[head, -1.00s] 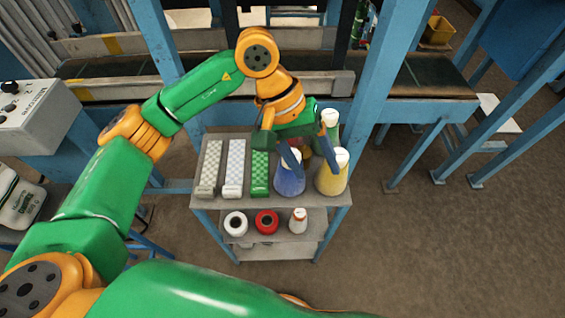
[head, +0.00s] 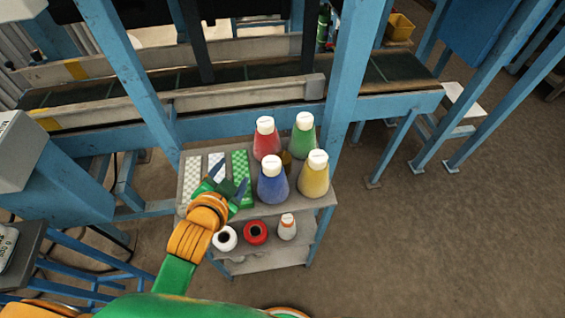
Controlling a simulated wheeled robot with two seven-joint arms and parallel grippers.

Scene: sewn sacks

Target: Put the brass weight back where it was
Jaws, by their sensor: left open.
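A small brass-coloured thing, seemingly the brass weight (head: 286,160), stands on the cart's top shelf (head: 265,212). It is between the red bottle (head: 266,141), green bottle (head: 303,138), blue bottle (head: 272,182) and yellow bottle (head: 314,177), which partly hide it. My left gripper (head: 228,181) is open over the left part of the shelf, above the checkered strips. It is apart from the brass thing, to its left, and no object shows between its fingers. My right gripper is out of view.
A white strip (head: 192,172) and a green checkered strip (head: 240,166) lie on the top shelf. Below are a white spool (head: 225,238), a red spool (head: 256,232) and a small white bottle (head: 287,227). A blue post (head: 345,90) and conveyor (head: 150,103) stand behind.

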